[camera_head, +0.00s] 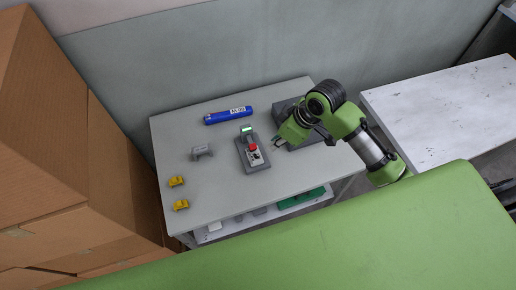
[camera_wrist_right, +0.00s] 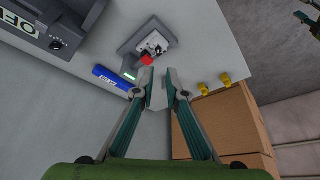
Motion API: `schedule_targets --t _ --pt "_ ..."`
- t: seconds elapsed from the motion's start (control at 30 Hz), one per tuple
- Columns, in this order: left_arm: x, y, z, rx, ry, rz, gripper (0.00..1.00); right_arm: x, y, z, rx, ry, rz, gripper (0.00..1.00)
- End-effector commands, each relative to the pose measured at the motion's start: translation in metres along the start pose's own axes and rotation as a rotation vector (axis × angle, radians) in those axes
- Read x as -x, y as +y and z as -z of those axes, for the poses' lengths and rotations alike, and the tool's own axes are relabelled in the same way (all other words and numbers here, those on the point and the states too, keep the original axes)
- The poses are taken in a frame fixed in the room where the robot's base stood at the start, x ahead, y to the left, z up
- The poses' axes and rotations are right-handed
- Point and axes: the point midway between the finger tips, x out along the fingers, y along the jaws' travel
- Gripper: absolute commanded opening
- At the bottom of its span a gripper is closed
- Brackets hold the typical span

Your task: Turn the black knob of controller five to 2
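A grey controller (camera_head: 253,154) with a red button, a small switch panel and a green-lit display stands mid-table. It also shows beyond my fingertips in the right wrist view (camera_wrist_right: 131,47). A dark grey box (camera_head: 310,138) sits to its right, partly hidden by my right gripper. In the wrist view this box shows an "OFF" display and a black knob (camera_wrist_right: 57,44). I cannot read a controller number or the knob's setting. My right gripper (camera_head: 281,143) is open and empty, above the table between both devices; its fingers (camera_wrist_right: 159,73) are apart.
A blue cylinder (camera_head: 228,116) lies at the back of the table. A grey part (camera_head: 202,152) and two yellow parts (camera_head: 176,181) (camera_head: 181,205) stand at the left. Cardboard boxes (camera_head: 45,150) rise at the left; a white table (camera_head: 445,110) stands at the right.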

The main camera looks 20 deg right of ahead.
Motion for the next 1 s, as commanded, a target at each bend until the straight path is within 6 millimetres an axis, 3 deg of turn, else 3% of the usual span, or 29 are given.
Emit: schedule_targets --t 0.1,0.23,0.7,1.0 --pt "0.003 -0.004 0.000 -0.002 0.000 0.005 0.40 0.010 0.005 0.006 0.029 -0.002 0.007 0.12" --pt "0.005 -0.008 0.000 -0.004 0.000 0.009 0.40 0.001 0.005 0.007 0.031 -0.001 0.012 0.12" --pt "0.022 -0.002 0.005 0.000 0.005 0.001 0.40 -0.084 0.004 0.007 0.027 -0.002 0.011 0.12" --pt "0.029 -0.002 0.006 0.000 0.005 0.002 0.40 -0.119 0.004 0.007 0.028 -0.001 0.009 0.12"
